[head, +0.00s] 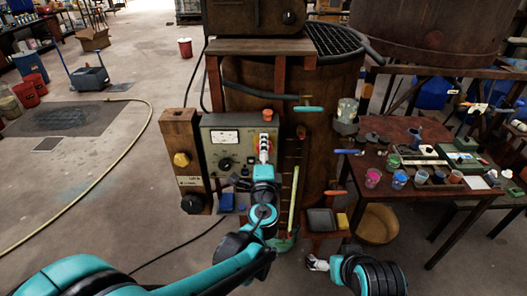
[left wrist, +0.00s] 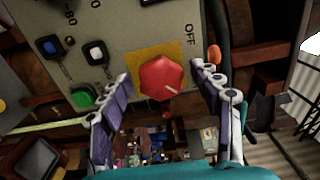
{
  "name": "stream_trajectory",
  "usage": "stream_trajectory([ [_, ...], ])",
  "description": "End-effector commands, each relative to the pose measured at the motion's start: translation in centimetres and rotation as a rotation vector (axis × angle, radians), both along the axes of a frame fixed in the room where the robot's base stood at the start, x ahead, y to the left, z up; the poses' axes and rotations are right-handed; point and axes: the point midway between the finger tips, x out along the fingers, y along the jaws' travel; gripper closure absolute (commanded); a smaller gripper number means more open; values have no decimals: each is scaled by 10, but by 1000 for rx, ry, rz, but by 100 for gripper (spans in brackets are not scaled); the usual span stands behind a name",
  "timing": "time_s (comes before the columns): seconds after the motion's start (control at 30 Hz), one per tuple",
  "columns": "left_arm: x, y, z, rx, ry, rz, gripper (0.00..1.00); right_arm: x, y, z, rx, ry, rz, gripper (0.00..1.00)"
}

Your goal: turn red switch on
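The red switch (left wrist: 162,78) is a faceted red knob with a pale pointer mark on a yellow plate. The word OFF is printed beside it on the grey control panel (head: 215,149). My left gripper (left wrist: 166,88) is open, with one finger on each side of the red switch; whether they touch it is unclear. In the head view my left gripper (head: 265,150) is at the panel's right part and mostly hides the switch. My right gripper (head: 316,263) is low, near the floor, away from the panel; its opening is too small to judge.
The panel also bears a meter (head: 224,136), and blue (left wrist: 49,46), white (left wrist: 95,51) and green (left wrist: 82,97) buttons. A cluttered table (head: 397,179) stands right; the left floor is mostly clear.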

Motion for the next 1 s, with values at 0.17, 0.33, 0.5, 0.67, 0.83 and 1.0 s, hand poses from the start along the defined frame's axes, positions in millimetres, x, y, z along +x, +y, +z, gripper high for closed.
stream_trajectory([
  [0.17, 0, 0, 0, -1, 0, 0, 37, 0, 0, 0, 0, 0, 0, 7],
  [0.33, -16, -1, 0, -1, 0, -2, 37, 0, 0, 0, 0, 0, 0, 7],
  [0.5, -52, -1, 0, -1, 0, -3, 37, 0, 0, 0, 0, 0, 0, 7],
  [0.67, -87, -1, 0, 0, 0, -4, 37, 0, 0, 0, 0, 0, 0, 7],
  [0.83, -111, -1, 0, 0, 0, -2, 37, 0, 0, 0, 0, 0, 0, 7],
  [1.0, -120, 0, 0, 0, 0, 0, 37, 0, 0, 0, 0, 0, 0, 7],
])
